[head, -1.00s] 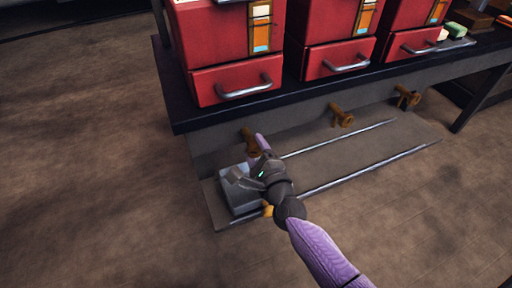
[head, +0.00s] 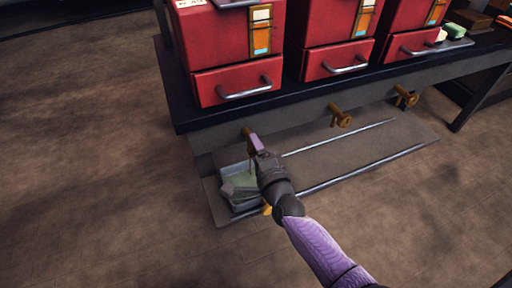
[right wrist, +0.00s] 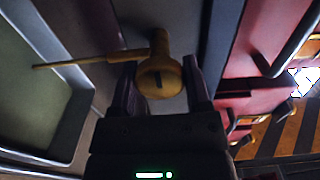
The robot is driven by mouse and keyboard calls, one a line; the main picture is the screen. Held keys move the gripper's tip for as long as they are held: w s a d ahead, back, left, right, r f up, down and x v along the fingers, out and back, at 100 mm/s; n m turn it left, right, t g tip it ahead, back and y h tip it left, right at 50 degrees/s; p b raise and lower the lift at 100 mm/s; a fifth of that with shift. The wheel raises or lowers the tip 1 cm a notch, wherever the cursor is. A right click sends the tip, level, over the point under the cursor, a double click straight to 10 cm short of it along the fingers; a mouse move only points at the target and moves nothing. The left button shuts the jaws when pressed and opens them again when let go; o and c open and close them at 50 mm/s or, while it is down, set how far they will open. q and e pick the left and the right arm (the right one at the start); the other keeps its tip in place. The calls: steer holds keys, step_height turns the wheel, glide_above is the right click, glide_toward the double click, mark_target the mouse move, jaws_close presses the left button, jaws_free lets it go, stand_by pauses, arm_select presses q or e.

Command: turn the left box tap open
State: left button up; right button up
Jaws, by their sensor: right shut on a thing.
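The left box tap (head: 246,131) is brass and sticks out below the bench edge under the left red box. My right gripper (head: 255,143) is at it. In the right wrist view the tap's round head (right wrist: 158,76) sits between the two fingers of my right gripper (right wrist: 160,85), which is shut on it. A thin yellowish line, like a stream, runs from the tap to the grey tray (head: 239,211) below. The tray also shows in the right wrist view (right wrist: 70,125), with greenish contents. My left gripper is not in view.
Red boxes (head: 208,90) with metal handles stand on the dark bench (head: 190,119). Two more brass taps, the middle one (head: 340,116) and the right one (head: 405,96), stick out along its front. A low shelf (head: 350,158) with two metal rails carries the tray.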

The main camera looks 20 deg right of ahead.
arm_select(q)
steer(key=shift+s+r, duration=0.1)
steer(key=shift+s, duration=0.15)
arm_select(e)
steer(key=o, duration=1.3)
arm_select(q)
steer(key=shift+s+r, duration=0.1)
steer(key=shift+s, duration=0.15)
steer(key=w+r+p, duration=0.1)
steer(key=p, duration=0.1)
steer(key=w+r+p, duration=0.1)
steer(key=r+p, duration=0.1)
arm_select(e)
steer(key=s, duration=1)
steer(key=shift+d, duration=0.15)
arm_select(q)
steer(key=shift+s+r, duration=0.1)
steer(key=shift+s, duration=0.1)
